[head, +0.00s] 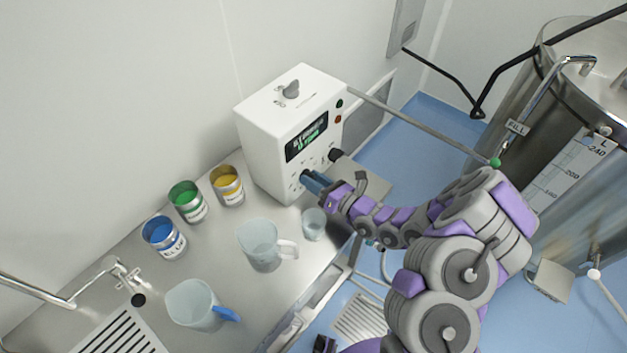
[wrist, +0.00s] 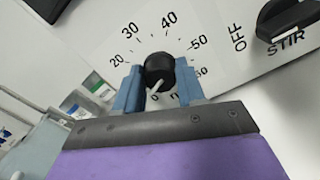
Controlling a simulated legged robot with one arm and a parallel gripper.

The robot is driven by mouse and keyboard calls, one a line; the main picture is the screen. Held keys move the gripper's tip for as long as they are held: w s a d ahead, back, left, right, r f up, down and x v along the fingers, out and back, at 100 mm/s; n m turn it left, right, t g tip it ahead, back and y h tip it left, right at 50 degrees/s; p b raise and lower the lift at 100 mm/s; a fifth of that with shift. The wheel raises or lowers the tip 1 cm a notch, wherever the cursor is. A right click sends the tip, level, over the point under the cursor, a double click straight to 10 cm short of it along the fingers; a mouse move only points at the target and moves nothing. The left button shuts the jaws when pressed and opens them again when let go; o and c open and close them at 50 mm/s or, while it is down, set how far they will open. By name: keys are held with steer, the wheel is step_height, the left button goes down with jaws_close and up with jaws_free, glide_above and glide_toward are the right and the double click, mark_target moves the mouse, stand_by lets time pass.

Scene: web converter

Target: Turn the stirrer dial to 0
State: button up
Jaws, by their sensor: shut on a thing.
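The white control box (head: 265,145) stands on the steel bench, with a lit display (head: 306,141) on its front. In the wrist view a black round dial (wrist: 158,68) sits on a white face marked 20 to 60, with a 0 near the bottom. Its white pointer mark aims down and slightly left, close to the 0. My gripper (wrist: 160,88) is shut on this dial, one blue finger on each side. In the head view my gripper (head: 312,181) reaches the box's lower front, hiding most of the dial.
A black knob labelled STIR, with OFF beside it (wrist: 288,20), is right of the dial. Paint tins (head: 187,202), clear jugs (head: 262,247) and a beaker (head: 313,225) stand on the bench. A steel tank (head: 520,100) is at right.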

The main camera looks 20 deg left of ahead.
steer(key=shift+f+n, duration=0.2)
steer(key=shift+n, duration=0.7)
steer(key=o, duration=0.9)
steer(key=shift+w, duration=0.1)
steer(key=shift+o, duration=0.7)
steer(key=shift+r, duration=0.15)
steer(key=p+v, duration=0.2)
steer(key=v, duration=1.5)
steer(key=shift+d, duration=0.25)
